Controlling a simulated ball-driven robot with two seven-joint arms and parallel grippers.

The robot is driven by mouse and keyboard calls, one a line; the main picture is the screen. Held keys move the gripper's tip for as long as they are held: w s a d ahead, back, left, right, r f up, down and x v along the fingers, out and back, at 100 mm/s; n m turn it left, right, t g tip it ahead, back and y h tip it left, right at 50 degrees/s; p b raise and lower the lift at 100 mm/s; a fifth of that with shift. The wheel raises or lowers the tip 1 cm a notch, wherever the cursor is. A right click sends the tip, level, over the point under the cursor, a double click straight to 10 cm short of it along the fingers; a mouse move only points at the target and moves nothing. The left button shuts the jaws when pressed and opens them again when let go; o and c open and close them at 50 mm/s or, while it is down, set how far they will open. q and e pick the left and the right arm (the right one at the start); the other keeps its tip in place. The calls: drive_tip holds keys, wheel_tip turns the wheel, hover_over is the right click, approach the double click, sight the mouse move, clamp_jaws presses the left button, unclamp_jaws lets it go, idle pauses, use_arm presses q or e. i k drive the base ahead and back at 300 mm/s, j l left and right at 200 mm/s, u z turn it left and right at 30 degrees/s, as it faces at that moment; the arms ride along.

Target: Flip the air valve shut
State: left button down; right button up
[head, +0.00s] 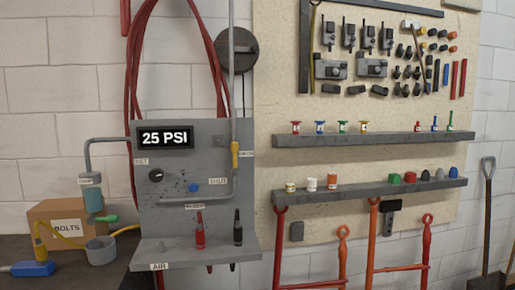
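A grey panel (165,220) stands left of centre in the head view, with a display (165,137) reading "25 PSI". A grey pipe (231,60) comes down its right side and bends left low on the panel. A yellow lever-like part (235,155) sits upright, in line with the pipe. It looks like the valve handle, but it is small. A label (217,181) that seems to read "SHUT" is below it to the left. A blue knob (193,188) and a black dial (155,175) are also on the panel. Neither of my grippers is in view.
A red and a black tool (238,227) stand on the panel's ledge. Left are a "BOLTS" box (68,226), a grey cup (101,250) and a green-handled part (107,218). Red hoses (133,80) hang behind the panel. Shelves (360,139) with small items are right.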

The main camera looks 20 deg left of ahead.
sight(234, 146)
drive_tip(key=i+u, duration=0.1)
drive_tip(key=i, duration=1)
drive_tip(key=i+j, duration=0.25)
